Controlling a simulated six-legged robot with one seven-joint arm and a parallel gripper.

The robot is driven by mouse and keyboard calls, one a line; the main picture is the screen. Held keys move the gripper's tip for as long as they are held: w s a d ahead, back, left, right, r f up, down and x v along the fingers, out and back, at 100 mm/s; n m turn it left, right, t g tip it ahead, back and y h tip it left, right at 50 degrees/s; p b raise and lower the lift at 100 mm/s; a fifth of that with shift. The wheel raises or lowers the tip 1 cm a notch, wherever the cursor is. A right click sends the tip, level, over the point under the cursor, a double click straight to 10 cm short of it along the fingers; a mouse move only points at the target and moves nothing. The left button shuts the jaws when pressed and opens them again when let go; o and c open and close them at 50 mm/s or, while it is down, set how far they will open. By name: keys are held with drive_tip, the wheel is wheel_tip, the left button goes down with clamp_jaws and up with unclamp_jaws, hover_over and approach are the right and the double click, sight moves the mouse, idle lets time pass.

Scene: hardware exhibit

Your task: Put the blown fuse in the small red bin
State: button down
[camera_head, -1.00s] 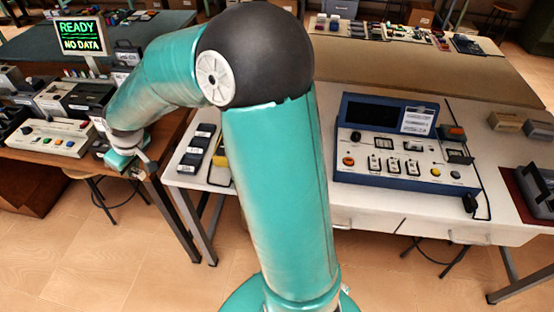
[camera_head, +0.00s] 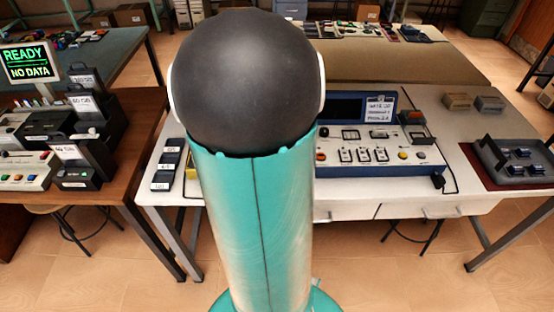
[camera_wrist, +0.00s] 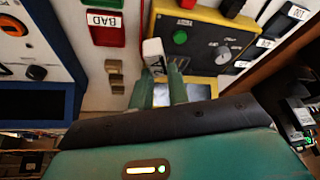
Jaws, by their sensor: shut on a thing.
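My gripper (camera_wrist: 168,90) shows in the wrist view, its two teal fingers shut on a small pale block with a dark side, apparently the fuse (camera_wrist: 153,50). The fuse is held above the white table; I cannot read any mark showing that it is blown. The small red bin (camera_wrist: 108,38), with a "BAD" label upside down in this view, lies to the upper left of the fuse, apart from it. In the head view my arm hides the gripper, the fuse and the red bin.
A yellow-edged tester (camera_wrist: 205,40) with a dial lies right of the fuse. A blue console (camera_head: 375,172) stands on the white table (camera_head: 440,100). Labelled black holders (camera_head: 168,165) line the table's left edge. A dark tray (camera_head: 490,160) is at right.

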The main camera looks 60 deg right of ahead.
drive_tip(key=s+d+m+g+h, duration=0.1)
drive_tip(key=s+d+m, duration=0.1)
drive_tip(key=s, duration=0.6)
drive_tip(key=s+d+m, duration=0.2)
drive_tip(key=s+d, duration=0.1)
drive_tip(key=s, duration=0.6)
drive_tip(key=shift+m+g, duration=0.3)
drive_tip(key=w+d+f, duration=0.1)
drive_tip(key=w+f, duration=0.1)
drive_tip(key=w, duration=0.2)
drive_tip(key=w+d+f, duration=0.2)
drive_tip(key=w+f, duration=0.1)
drive_tip(key=w, duration=0.1)
drive_tip(key=w+d+f, duration=0.2)
drive_tip(key=w+f, duration=0.1)
drive_tip(key=w, duration=0.1)
drive_tip(key=shift+w+d+f, duration=0.1)
drive_tip(key=shift+f, duration=0.1)
drive_tip(key=shift+w+f, duration=0.15)
drive_tip(key=shift+f, duration=0.05)
drive_tip(key=shift+w+d+f, duration=0.1)
drive_tip(key=shift+w+f, duration=0.05)
drive_tip(key=shift+f, duration=0.75)
drive_tip(key=shift+w+f, duration=0.1)
drive_tip(key=shift+f, duration=0.75)
drive_tip(key=c, duration=1.6)
unclamp_jaws()
drive_tip(key=shift+f, duration=0.15)
